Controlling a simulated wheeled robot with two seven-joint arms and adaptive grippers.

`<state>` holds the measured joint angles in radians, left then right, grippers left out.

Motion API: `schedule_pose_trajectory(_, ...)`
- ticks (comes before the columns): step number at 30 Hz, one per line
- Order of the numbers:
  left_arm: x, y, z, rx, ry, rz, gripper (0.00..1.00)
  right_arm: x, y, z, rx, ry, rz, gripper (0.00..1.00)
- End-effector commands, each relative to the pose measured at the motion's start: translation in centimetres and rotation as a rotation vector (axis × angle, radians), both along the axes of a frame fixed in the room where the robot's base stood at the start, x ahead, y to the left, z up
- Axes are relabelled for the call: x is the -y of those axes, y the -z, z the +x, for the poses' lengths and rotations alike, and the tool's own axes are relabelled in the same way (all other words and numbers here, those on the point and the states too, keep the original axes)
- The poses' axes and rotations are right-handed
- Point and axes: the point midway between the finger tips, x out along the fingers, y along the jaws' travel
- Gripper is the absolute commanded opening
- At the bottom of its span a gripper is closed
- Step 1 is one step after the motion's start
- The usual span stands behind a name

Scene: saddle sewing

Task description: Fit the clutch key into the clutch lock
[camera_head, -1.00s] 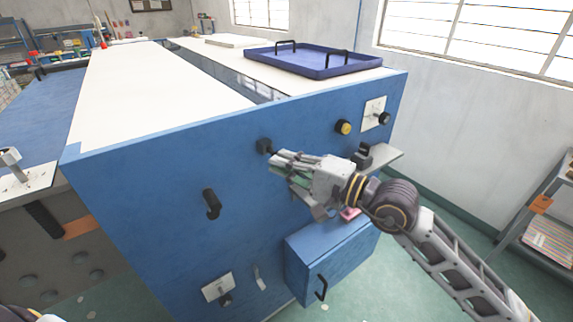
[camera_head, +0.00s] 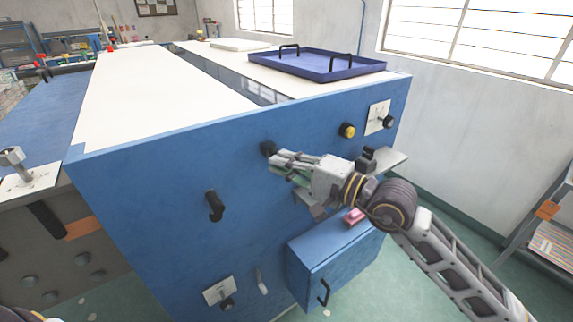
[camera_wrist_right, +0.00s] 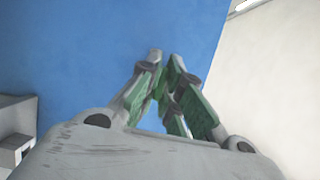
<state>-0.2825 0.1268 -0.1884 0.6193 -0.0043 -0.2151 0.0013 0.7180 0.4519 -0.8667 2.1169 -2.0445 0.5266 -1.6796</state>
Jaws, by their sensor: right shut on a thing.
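My right gripper (camera_head: 281,165) is in front of the tall blue panel (camera_head: 165,175), with its fingertips just beside a black knob-like fitting (camera_head: 268,148). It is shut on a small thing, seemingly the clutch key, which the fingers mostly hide. In the right wrist view the green-padded fingers (camera_wrist_right: 165,72) come close together against the blue surface. I cannot tell whether the fingertips touch the black fitting, or which fitting is the clutch lock. Another black fitting (camera_head: 214,206) stands lower left on the panel. My left gripper is not in view.
A yellow-and-black button (camera_head: 347,130) and a switch on a white plate (camera_head: 377,117) are at the panel's upper right. A blue drawer box (camera_head: 326,266) with a pink thing (camera_head: 353,216) on top sticks out below my arm. A purple tray (camera_head: 345,64) lies on the top.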

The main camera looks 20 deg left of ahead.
Motion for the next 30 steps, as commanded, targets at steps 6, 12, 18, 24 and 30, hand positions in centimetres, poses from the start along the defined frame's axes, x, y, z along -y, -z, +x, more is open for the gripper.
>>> schedule_pose_trajectory(6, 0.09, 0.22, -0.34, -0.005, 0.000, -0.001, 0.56, -0.23, 0.03, 0.21, 0.000, 0.000, 0.000, 0.00)
schedule_pose_trajectory(12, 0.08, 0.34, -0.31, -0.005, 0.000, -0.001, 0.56, -0.43, 0.03, 0.36, 0.000, 0.000, 0.000, 0.00)
schedule_pose_trajectory(18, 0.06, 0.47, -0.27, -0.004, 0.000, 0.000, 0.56, -0.65, 0.03, 0.51, 0.000, 0.000, 0.000, 0.00)
schedule_pose_trajectory(24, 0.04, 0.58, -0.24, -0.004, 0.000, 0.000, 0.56, -0.86, 0.04, 0.68, 0.000, 0.000, 0.000, 0.00)
schedule_pose_trajectory(30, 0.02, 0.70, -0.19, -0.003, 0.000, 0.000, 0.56, -1.06, 0.04, 0.86, 0.000, 0.000, 0.000, 0.00)
